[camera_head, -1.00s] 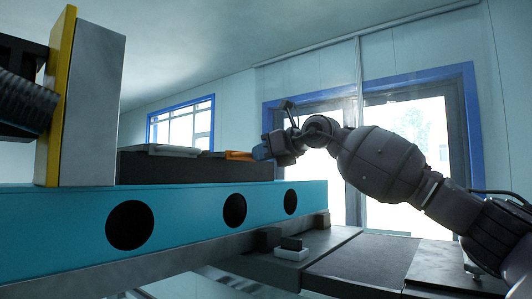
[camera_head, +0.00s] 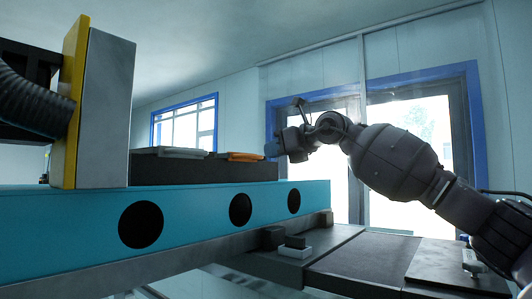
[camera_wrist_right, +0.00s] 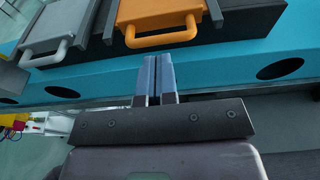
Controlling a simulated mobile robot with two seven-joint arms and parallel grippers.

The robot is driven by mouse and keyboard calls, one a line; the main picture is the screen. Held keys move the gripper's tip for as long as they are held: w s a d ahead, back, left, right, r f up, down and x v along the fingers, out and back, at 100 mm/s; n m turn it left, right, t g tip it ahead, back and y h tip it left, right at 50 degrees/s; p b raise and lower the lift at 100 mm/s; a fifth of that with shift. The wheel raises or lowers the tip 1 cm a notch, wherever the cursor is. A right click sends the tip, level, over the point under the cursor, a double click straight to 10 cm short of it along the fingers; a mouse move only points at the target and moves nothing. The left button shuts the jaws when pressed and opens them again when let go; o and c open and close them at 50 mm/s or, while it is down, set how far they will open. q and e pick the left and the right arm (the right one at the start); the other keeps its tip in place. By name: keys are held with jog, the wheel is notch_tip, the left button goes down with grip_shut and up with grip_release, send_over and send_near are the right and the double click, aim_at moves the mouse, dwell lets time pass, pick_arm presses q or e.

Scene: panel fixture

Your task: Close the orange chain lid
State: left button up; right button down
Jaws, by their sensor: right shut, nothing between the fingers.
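The orange chain lid (camera_head: 245,156) lies about flat on top of the dark block (camera_head: 205,173), beside a grey lid (camera_head: 183,153). In the right wrist view the orange lid (camera_wrist_right: 165,11) shows its loop handle toward my gripper. My right gripper (camera_head: 272,150) is shut and empty, just right of the orange lid. In the wrist view its blue fingertips (camera_wrist_right: 158,58) point at the handle with a small gap in the picture. My left gripper is not in view.
The dark block stands on a teal beam (camera_head: 85,228) with round black holes. A grey and yellow upright plate (camera_head: 108,110) and a ribbed black hose (camera_head: 35,105) are at left. A small white box (camera_head: 295,252) sits lower down.

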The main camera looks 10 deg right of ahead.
pick_arm(q)
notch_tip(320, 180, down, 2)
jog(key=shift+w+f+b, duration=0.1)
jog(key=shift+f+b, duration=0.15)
jog(key=shift+b, duration=0.95)
pick_arm(e)
jog(key=v, duration=1)
jog(key=shift+d, duration=0.1)
